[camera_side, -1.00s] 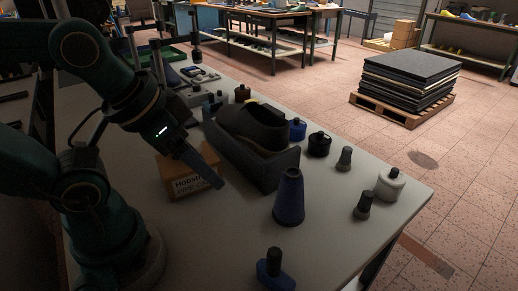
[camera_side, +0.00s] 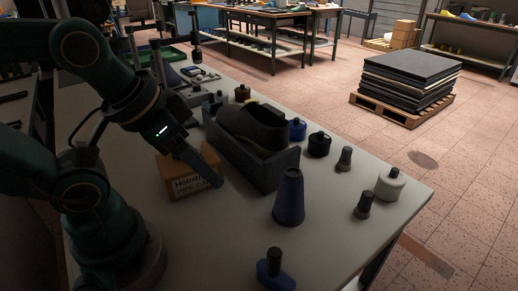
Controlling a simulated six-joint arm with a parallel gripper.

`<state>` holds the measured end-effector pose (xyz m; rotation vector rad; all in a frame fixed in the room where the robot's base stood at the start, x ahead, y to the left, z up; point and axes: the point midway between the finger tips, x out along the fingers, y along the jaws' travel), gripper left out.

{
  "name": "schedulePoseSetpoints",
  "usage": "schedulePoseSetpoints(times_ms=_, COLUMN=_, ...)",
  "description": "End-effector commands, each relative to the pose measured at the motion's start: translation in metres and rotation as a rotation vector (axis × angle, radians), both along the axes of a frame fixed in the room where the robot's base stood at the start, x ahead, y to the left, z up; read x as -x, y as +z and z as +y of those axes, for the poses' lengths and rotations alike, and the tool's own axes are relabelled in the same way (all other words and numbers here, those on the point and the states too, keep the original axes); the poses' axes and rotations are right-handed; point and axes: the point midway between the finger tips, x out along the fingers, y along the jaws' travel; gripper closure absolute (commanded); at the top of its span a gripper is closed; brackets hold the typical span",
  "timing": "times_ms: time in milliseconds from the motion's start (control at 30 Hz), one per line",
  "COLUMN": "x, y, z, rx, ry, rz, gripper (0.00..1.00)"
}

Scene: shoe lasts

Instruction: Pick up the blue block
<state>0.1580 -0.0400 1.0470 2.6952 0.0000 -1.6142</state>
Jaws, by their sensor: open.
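No plain blue block is clear in the side view. A low blue piece with a black knob (camera_side: 274,270) sits at the front edge of the table. A dark blue cone (camera_side: 289,198) stands upright behind it, and a small blue bottle (camera_side: 297,130) with a dark cap stands farther back. My gripper (camera_side: 214,178) is open and points down to the right, in front of a cardboard box. It is left of the cone and well apart from the blue piece. One finger hides most of the other, and nothing shows between them.
The cardboard box (camera_side: 181,186) and a dark open tray (camera_side: 278,172) holding a dark shoe-shaped form (camera_side: 254,128) are close to my gripper. Dark bottles and a white jar (camera_side: 390,185) stand to the right.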

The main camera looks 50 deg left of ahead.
Motion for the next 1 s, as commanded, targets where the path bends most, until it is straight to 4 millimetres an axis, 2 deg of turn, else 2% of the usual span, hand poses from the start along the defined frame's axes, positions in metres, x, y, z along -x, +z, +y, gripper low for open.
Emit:
schedulePoseSetpoints(times_ms=200, x=0.002, y=-0.001, z=-0.001, rx=0.008, ry=0.004, rz=0.009, gripper=0.38)
schedulePoseSetpoints(times_ms=333, x=0.007, y=0.001, z=-0.016, rx=0.094, ry=0.022, rz=0.056, gripper=0.38)
schedulePoseSetpoints(times_ms=667, x=0.011, y=-0.016, z=-0.065, rx=0.445, ry=0.2, rz=0.495, gripper=0.38)
schedulePoseSetpoints(times_ms=1000, x=-0.015, y=-0.033, z=-0.096, rx=0.817, ry=0.498, rz=0.955, gripper=0.38)
